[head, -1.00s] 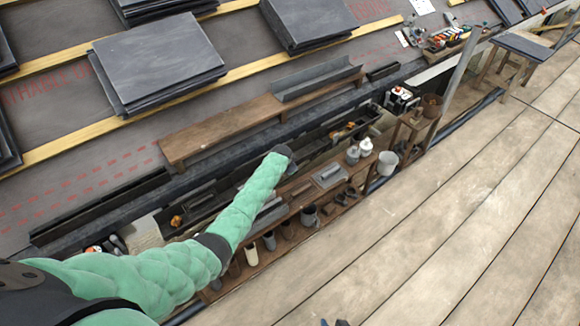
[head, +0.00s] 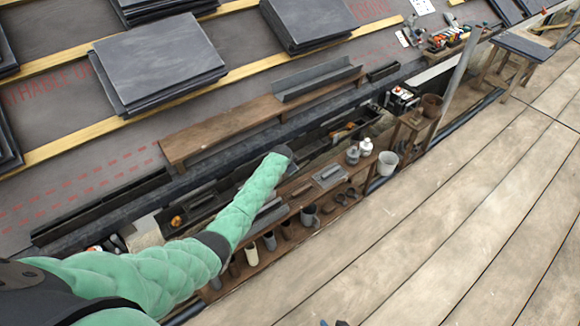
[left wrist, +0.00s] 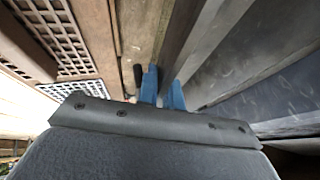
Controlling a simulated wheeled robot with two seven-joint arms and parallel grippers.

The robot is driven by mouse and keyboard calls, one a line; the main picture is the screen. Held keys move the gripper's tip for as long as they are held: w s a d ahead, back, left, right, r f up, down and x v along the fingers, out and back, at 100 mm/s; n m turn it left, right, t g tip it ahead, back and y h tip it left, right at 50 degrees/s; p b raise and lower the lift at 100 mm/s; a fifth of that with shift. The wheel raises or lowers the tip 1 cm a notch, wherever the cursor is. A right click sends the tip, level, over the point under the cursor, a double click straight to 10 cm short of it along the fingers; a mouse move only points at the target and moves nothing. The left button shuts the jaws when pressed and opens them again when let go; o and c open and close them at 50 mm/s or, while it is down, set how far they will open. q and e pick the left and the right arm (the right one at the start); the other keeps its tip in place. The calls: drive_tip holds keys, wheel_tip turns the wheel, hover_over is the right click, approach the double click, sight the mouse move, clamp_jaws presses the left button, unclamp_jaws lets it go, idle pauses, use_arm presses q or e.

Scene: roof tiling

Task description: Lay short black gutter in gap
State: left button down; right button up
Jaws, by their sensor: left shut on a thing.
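My left arm comes in from the left in the head view, and its dark cuff hides the left gripper there. In the left wrist view my left gripper (left wrist: 163,90) shows two blue fingers, shut on a dark, straight-edged piece (left wrist: 181,38) that looks like the short black gutter; its far end is not clear. A black gutter length (head: 100,207) lies along the eave at left. Another short black piece (head: 382,72) lies further right on the same line. Between them is a brown board (head: 215,132). Only the tips of my right gripper (head: 334,323) show at the bottom edge.
A grey trough (head: 318,78) lies on the board. Slate stacks (head: 160,62) rest on the battens above. A wooden shelf (head: 262,262) with pots and tools stands below the eave. A bucket (head: 387,163) stands at its right end. The plank deck (head: 450,230) is clear.

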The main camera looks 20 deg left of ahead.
idle(0.4)
use_arm(q)
drive_tip(key=c, duration=1.1)
unclamp_jaws()
